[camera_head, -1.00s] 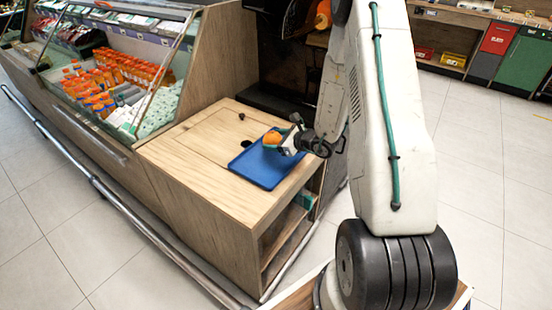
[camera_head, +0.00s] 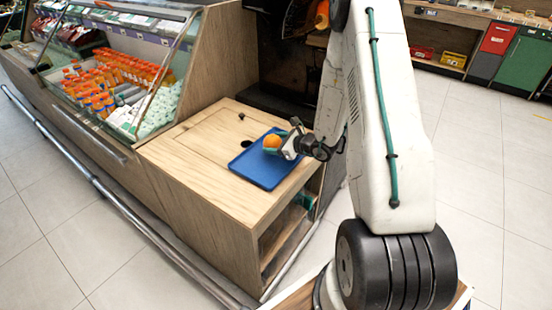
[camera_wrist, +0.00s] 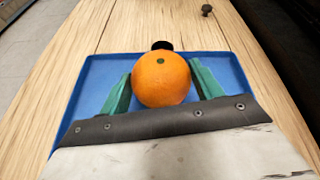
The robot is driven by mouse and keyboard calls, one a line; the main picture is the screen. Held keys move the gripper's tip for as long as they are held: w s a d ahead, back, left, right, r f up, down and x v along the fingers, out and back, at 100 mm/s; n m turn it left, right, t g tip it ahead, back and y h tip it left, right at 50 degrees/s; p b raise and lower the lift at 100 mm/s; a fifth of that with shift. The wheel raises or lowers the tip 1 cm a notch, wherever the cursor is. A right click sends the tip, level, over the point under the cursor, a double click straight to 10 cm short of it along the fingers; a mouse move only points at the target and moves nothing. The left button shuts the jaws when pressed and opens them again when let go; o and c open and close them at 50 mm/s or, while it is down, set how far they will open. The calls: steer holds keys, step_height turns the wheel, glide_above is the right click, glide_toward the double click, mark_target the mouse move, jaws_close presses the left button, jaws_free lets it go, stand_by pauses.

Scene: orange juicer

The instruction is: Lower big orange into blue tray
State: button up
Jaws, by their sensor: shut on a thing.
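The big orange (camera_head: 272,141) is between the fingers of my gripper (camera_head: 283,143), over the blue tray (camera_head: 262,178). In the wrist view the orange (camera_wrist: 161,79) sits between the two green fingers of my gripper (camera_wrist: 160,90), which are shut on it. The blue tray (camera_wrist: 92,75) shows around and behind the orange. I cannot tell whether the underside of the orange touches the tray floor. The near part of the tray is hidden by my gripper in the wrist view.
The tray lies on a wooden counter (camera_head: 190,155). A dark hole or round part shows just behind the orange, and a small dark knob (camera_wrist: 207,10) stands farther back. A glass display case (camera_head: 115,75) with orange bottles stands at left.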

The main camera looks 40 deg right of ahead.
steer(key=shift+f, duration=1.35)
stand_by(0.5)
steer(key=o, duration=1.2)
steer(key=shift+c, duration=0.2)
